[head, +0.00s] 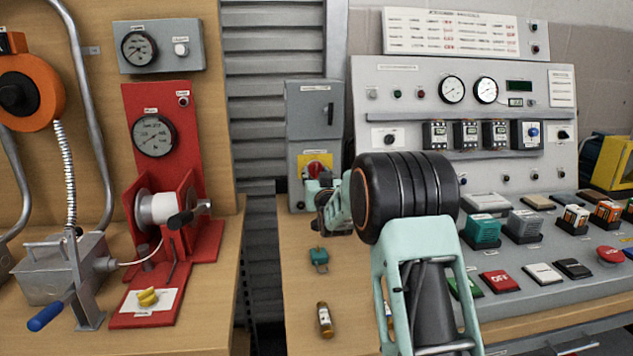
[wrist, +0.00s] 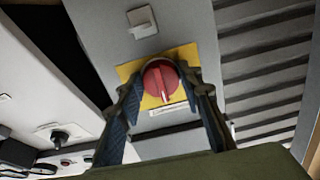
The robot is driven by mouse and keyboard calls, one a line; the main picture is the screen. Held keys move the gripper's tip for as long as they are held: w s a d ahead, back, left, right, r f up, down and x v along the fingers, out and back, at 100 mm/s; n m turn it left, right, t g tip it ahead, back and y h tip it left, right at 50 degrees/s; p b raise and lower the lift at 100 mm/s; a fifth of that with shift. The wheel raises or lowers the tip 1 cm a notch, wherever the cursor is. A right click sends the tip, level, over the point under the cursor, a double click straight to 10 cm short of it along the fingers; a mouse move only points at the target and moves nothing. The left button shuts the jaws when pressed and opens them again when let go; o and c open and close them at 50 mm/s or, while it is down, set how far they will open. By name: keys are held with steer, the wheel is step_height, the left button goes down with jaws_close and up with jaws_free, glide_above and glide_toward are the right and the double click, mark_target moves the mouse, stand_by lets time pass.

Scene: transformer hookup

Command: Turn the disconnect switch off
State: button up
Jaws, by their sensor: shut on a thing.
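The disconnect switch is a red rotary knob (wrist: 160,76) on a yellow plate (wrist: 128,70), fixed to the front of a grey cabinet (head: 307,112). In the head view the red knob (head: 315,169) shows just above my gripper (head: 322,183), which partly covers the switch. In the wrist view the fingers of my gripper (wrist: 163,88) stand on both sides of the knob and are shut on it. The knob's ridge points toward the bottom of the wrist picture, toward a small white label (wrist: 168,109).
A control console (head: 460,130) with gauges and buttons fills the right side. A red winch stand (head: 160,110) stands on the left bench. A small teal padlock-like item (head: 319,258) and a small bottle (head: 324,318) lie on the wooden bench below my arm.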

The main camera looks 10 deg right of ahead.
steer(key=shift+n, duration=0.3)
steer(key=o, duration=1.1)
steer(key=shift+o, duration=0.2)
steer(key=s, duration=1.2)
